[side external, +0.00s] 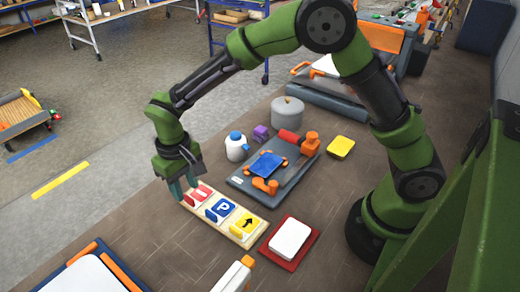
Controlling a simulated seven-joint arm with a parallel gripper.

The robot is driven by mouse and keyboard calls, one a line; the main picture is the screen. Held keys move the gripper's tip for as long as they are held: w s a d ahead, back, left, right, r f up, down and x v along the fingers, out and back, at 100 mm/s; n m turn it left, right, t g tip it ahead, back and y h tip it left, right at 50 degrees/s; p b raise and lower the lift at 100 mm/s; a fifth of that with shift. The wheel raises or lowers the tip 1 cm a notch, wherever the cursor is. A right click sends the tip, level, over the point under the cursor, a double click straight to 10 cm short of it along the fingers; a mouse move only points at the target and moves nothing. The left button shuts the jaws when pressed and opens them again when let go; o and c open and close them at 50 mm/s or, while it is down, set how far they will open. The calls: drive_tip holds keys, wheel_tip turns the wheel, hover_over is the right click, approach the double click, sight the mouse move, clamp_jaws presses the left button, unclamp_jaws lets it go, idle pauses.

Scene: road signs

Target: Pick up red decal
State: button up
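A red decal (201,192) with a white mark lies at the far left end of a pale wooden board (256,237). On the same board are a blue decal with a white P (223,208) and a yellow decal with a black arrow (246,224). My gripper (183,184) points down at the board's left end, beside and partly over the red decal. Its two teal fingertips look apart, with nothing seen between them. Whether they touch the red decal cannot be told from this view.
A grey tray (240,183) with a blue plate and orange parts lies behind the board. A white block on a red base (291,239) is to the right. A white-and-blue jug (236,149) and grey canister (287,113) stand behind. Table left of the board is clear.

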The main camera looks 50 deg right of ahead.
sight(188, 197)
wheel_tip(188, 197, down, 4)
drive_tip(key=shift+w+d+r, duration=0.1)
drive_tip(key=shift+r, duration=0.15)
clamp_jaws()
